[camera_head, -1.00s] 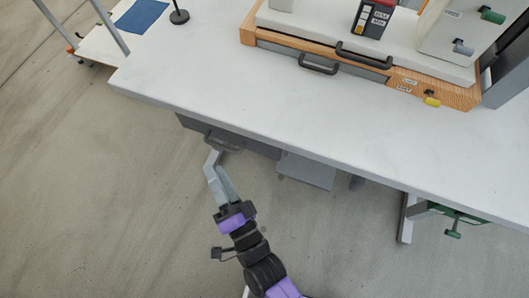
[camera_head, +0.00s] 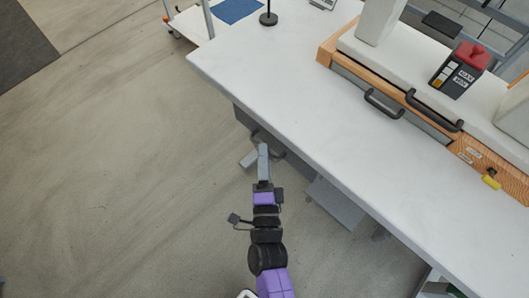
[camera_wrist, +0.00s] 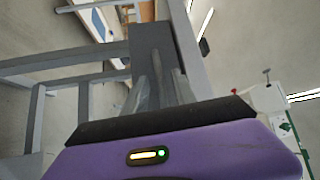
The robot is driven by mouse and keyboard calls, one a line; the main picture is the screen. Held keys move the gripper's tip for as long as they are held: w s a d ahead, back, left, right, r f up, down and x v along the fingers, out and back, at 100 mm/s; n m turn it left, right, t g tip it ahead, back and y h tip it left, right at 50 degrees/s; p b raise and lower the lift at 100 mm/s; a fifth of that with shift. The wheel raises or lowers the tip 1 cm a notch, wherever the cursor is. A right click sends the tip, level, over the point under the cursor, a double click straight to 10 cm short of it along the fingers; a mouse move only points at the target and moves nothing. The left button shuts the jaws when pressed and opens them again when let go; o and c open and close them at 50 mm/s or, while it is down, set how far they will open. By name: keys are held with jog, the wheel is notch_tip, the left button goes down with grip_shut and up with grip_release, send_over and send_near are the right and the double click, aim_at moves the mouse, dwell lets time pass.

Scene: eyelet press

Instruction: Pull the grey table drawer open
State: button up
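The grey table drawer (camera_head: 243,118) shows only partly, beneath the front edge of the white table (camera_head: 290,130). Its dark bar handle (camera_head: 279,154) is partly behind my gripper. My gripper (camera_head: 256,154) is at the handle, its two grey fingers spread apart. In the wrist view, the fingers (camera_wrist: 160,82) also stand apart, in front of a grey surface (camera_wrist: 150,42) that looks like the drawer front. I cannot tell whether the handle lies between the fingers. The drawer looks closed, though the tabletop hides most of it.
Another grey box-like part (camera_head: 335,203) hangs under the table to the right. On top are a wood-edged press unit (camera_head: 345,76) with dark handles and a red-topped dark box (camera_head: 459,72). A low cart (camera_head: 190,25) stands at the far left. The floor left of the table is clear.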

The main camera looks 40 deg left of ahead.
jog(key=shift+w+a, duration=0.25)
grip_shut()
dwell(1.4)
